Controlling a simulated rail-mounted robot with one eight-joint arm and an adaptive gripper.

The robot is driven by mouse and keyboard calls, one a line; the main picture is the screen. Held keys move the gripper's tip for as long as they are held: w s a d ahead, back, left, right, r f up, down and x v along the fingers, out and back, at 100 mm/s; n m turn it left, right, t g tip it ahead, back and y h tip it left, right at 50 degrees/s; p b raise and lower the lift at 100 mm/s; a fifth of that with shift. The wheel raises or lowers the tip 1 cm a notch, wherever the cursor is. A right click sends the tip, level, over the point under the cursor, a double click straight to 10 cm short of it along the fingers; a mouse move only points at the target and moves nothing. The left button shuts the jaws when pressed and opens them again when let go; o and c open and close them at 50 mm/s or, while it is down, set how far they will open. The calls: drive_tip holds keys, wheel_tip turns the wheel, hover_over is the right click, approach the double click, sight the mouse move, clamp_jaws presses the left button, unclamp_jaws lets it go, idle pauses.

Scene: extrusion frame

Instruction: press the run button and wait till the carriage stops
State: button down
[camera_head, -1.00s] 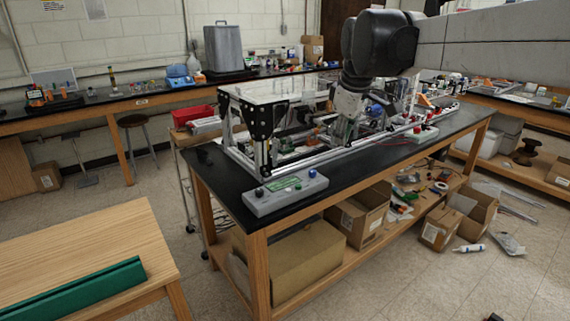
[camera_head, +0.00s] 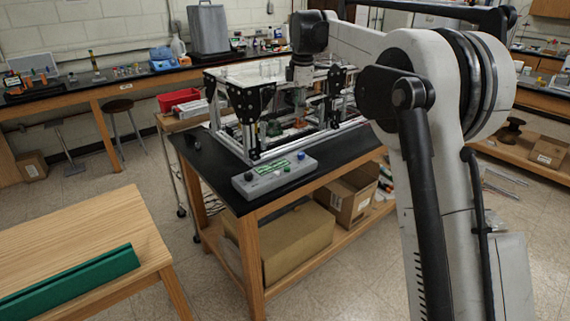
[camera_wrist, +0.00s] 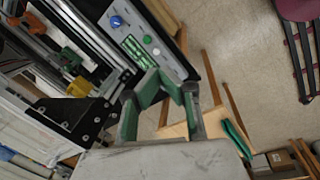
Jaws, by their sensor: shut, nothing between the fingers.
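The grey control box (camera_head: 275,176) sits on the near corner of the black bench, in front of the extrusion frame (camera_head: 262,115). In the wrist view the control box (camera_wrist: 140,45) carries a blue knob (camera_wrist: 116,21), a green button (camera_wrist: 147,38), a white button (camera_wrist: 156,51) and a green panel. Labels are unreadable, so I cannot tell which is the run button. My gripper (camera_wrist: 165,82) is shut and empty, its green-padded fingers overlapping the box's lower edge in the picture; contact cannot be told. In the head view my wrist is over the frame. I cannot make out the carriage clearly.
The frame's rails and black brackets (camera_wrist: 85,115) lie left of my gripper in the wrist view. A wooden table (camera_head: 85,235) with a green channel (camera_head: 70,285) stands at the near left. Cardboard boxes (camera_head: 300,240) sit on the shelf under the bench.

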sight(285, 169)
drive_tip(key=w+a+f+n+g+p, duration=0.1)
drive_tip(key=w+a+f+n, duration=0.2)
drive_tip(key=w+f+n, duration=0.3)
wheel_tip(285, 169, down, 6)
drive_tip(key=shift+w+a+r+g, duration=0.2)
drive_tip(key=shift+w+a+g, duration=0.2)
drive_tip(key=shift+w, duration=0.75)
drive_tip(key=shift+f, duration=0.1)
wheel_tip(285, 169, down, 14)
drive_tip(key=shift+r+p, duration=0.15)
drive_tip(key=shift+p, duration=0.35)
